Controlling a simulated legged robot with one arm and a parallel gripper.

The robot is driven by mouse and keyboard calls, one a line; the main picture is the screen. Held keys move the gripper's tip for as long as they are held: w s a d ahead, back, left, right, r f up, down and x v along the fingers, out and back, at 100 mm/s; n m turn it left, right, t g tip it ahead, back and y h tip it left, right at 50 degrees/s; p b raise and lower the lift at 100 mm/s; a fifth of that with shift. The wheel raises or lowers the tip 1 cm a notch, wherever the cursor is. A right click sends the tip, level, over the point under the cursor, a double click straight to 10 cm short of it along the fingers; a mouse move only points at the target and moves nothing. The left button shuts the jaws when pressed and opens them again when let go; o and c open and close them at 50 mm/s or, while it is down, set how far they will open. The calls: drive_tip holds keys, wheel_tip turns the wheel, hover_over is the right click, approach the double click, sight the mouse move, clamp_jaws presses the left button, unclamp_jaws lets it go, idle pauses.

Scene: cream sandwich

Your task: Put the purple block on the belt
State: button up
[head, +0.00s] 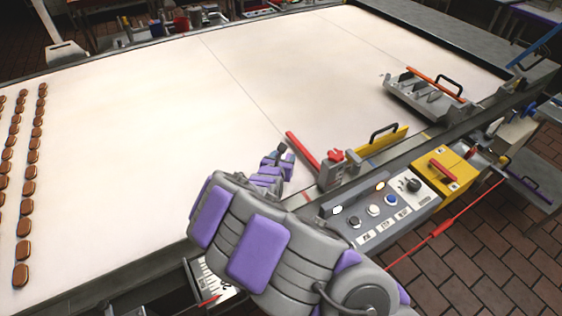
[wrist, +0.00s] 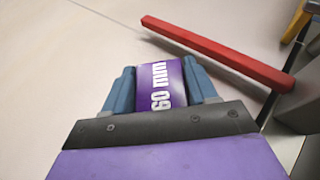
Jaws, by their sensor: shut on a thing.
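The purple block (wrist: 162,86), marked "60 mm", sits between the two blue-grey fingers of my gripper (wrist: 161,90) in the wrist view. My gripper is shut on it. In the head view my gripper (head: 279,156) is over the near part of the wide cream belt (head: 290,70), left of a red bar. The belt's pale surface also fills the background of the wrist view (wrist: 50,60). I cannot tell whether the block touches the belt or is held above it.
A red bar (head: 302,150) crosses the belt edge just right of my gripper. A yellow guide (head: 378,146) and a grey fixture (head: 425,95) stand farther right. A control panel (head: 380,212) lies along the near edge. Rows of brown biscuits (head: 28,190) lie at left. The belt's middle is clear.

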drive_tip(key=shift+w+a+f, duration=0.1)
drive_tip(key=shift+w+a, duration=0.05)
drive_tip(key=shift+w, duration=0.6)
drive_tip(key=shift+w+a, duration=0.1)
drive_tip(key=shift+w, duration=0.6)
wheel_tip(320, 180, down, 4)
drive_tip(key=shift+r+b, duration=0.2)
drive_tip(key=shift+b, duration=0.55)
drive_tip(key=shift+r, duration=0.1)
drive_tip(key=o, duration=1.1)
drive_tip(key=p+v, duration=0.2)
drive_tip(key=v, duration=1)
